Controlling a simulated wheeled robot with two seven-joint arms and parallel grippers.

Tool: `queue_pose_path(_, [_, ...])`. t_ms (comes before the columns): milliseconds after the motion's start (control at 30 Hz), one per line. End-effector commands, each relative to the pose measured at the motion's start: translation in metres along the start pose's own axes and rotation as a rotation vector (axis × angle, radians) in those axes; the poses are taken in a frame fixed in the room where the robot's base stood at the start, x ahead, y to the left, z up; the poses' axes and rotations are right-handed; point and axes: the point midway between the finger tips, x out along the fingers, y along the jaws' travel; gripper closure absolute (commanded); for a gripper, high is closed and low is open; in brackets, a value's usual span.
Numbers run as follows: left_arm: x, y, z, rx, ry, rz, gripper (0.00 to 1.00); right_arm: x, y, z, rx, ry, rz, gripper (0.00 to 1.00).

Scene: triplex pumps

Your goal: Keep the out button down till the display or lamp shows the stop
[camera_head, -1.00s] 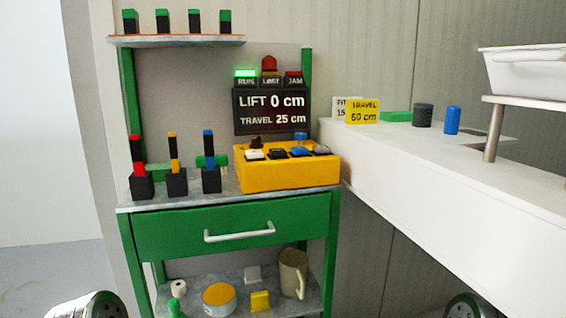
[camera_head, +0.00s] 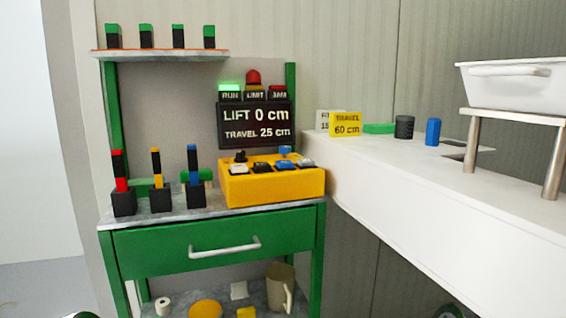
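The yellow control box (camera_head: 272,187) stands on the right of the green bench's top. It carries a row of buttons: a white one (camera_head: 236,169), a black one (camera_head: 259,167), a blue one (camera_head: 285,166) and a pale one (camera_head: 305,163). A black knob and a blue knob stand behind them. I cannot read which button is out. The dark display (camera_head: 254,125) reads LIFT 0 cm, TRAVEL 25 cm. Above it the RUN lamp (camera_head: 230,91) glows green. The LIMIT lamp (camera_head: 255,92) and JAM lamp (camera_head: 279,92) look unlit. Neither gripper shows; only slivers of my arms reach the bottom edge.
A yellow card (camera_head: 346,124) reading TRAVEL 60 cm stands on the white counter (camera_head: 420,185) at right, with a black cylinder (camera_head: 404,127) and a blue one (camera_head: 433,132). Black holders with coloured sticks (camera_head: 160,199) stand left of the box. A drawer (camera_head: 218,239) is shut below.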

Motion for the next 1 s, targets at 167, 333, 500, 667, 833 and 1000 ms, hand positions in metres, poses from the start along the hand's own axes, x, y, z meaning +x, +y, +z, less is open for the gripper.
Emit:
queue_pose_path(167, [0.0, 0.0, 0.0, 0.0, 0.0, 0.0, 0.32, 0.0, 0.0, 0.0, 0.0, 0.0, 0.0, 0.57])
queue_pose_path(333, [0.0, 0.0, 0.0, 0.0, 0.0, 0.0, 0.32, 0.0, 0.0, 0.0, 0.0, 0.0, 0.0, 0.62])
queue_pose_path(500, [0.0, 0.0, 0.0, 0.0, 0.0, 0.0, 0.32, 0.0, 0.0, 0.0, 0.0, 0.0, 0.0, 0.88])
queue_pose_path(667, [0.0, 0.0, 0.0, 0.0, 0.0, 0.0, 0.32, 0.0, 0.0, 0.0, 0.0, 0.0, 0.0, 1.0])
queue_pose_path(833, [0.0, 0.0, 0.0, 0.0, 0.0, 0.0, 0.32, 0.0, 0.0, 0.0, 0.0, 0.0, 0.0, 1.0])
queue_pose_path(1000, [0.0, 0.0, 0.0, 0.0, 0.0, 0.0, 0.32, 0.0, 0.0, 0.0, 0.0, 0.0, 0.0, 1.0])
